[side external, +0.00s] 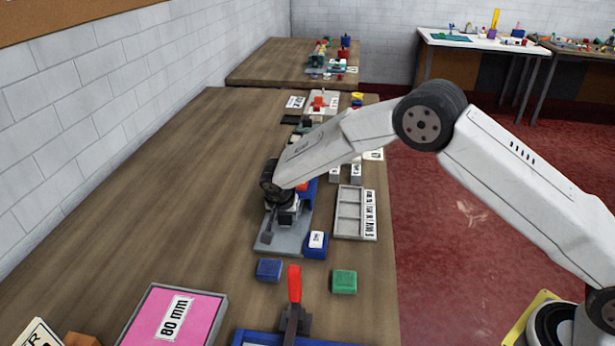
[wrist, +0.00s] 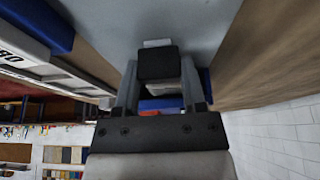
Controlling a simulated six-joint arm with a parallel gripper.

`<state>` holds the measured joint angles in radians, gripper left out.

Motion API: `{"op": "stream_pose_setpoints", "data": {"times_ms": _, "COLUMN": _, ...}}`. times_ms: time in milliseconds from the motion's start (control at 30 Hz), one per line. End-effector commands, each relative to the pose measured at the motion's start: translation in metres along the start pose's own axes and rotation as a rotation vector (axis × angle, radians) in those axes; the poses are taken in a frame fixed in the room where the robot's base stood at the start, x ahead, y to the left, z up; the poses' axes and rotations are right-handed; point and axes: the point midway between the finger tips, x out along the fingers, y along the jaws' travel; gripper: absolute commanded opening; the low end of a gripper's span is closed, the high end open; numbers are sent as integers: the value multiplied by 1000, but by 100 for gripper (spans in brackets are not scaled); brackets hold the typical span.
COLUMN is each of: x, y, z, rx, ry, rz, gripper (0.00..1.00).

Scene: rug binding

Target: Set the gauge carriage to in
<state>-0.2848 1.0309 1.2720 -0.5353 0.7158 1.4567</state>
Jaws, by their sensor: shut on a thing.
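The gauge shows as a grey base plate (side external: 270,246) on the wooden bench, with blue and orange-red parts behind my wrist. My gripper (side external: 287,216) is low over this plate and hides much of it. In the wrist view my gripper (wrist: 158,80) has its two fingers on either side of a dark block (wrist: 157,62), shut on it. This block seems to be the carriage's grip; the carriage body below it is mostly hidden. A small pale piece (wrist: 157,43) shows just beyond the block. I cannot tell the carriage's setting.
A blue block with a white label (side external: 316,243) stands at the plate's right edge. A grey compartment tray (side external: 349,213) lies to the right. Blue (side external: 269,269) and green (side external: 344,281) blocks and a red-handled clamp (side external: 294,285) are in front.

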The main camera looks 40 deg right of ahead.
Motion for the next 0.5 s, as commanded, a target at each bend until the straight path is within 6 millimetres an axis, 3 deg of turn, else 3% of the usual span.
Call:
{"op": "stream_pose_setpoints", "data": {"times_ms": 233, "x": 2, "y": 0, "z": -5, "rx": 2, "ry": 0, "rz": 0, "gripper": 0}}
{"op": "stream_pose_setpoints", "data": {"times_ms": 500, "x": 12, "y": 0, "z": -29, "rx": 2, "ry": 1, "rz": 1, "gripper": 0}}
